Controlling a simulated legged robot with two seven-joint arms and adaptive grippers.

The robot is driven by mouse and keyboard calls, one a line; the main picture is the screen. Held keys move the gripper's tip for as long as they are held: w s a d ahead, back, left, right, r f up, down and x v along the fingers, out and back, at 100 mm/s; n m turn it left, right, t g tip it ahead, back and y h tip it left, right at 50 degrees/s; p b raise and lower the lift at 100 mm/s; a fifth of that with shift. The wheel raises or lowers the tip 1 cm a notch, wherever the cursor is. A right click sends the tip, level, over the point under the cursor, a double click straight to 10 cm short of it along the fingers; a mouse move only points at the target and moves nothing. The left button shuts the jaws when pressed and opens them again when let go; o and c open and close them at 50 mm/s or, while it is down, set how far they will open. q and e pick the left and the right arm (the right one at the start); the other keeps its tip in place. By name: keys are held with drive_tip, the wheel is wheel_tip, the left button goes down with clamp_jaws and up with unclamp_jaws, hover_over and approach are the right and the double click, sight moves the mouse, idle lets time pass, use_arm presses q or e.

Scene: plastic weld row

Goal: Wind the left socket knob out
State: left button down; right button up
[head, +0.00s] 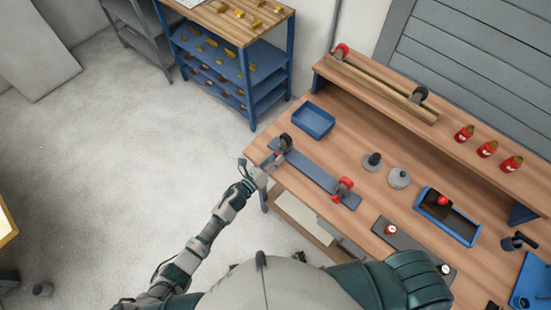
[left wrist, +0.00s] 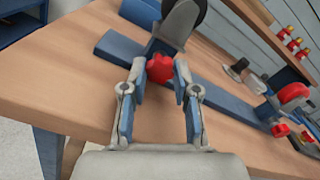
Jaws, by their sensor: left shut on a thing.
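A blue rail (head: 312,174) lies along the front left of the wooden bench. A dark grey left socket (head: 286,142) stands at its left end, and it also shows in the left wrist view (left wrist: 180,24). The red left socket knob (left wrist: 160,68) sticks out of the base of this socket towards me. My left gripper (head: 266,165) is at the knob; in the left wrist view its two fingers (left wrist: 161,76) are shut on it from both sides. The knob is mostly hidden in the head view. My right gripper is out of view.
A second socket with red parts (head: 343,188) stands at the rail's right end. A blue tray (head: 313,121) lies behind the rail. A raised shelf (head: 440,128) runs along the back.

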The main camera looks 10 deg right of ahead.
use_arm(q)
drive_tip(key=c, duration=0.9)
unclamp_jaws()
drive_tip(key=shift+a+f, duration=0.15)
drive_tip(key=shift+a, duration=0.05)
drive_tip(key=shift+o, duration=0.2)
drive_tip(key=shift+a, duration=0.1)
drive_tip(key=v, duration=1.2)
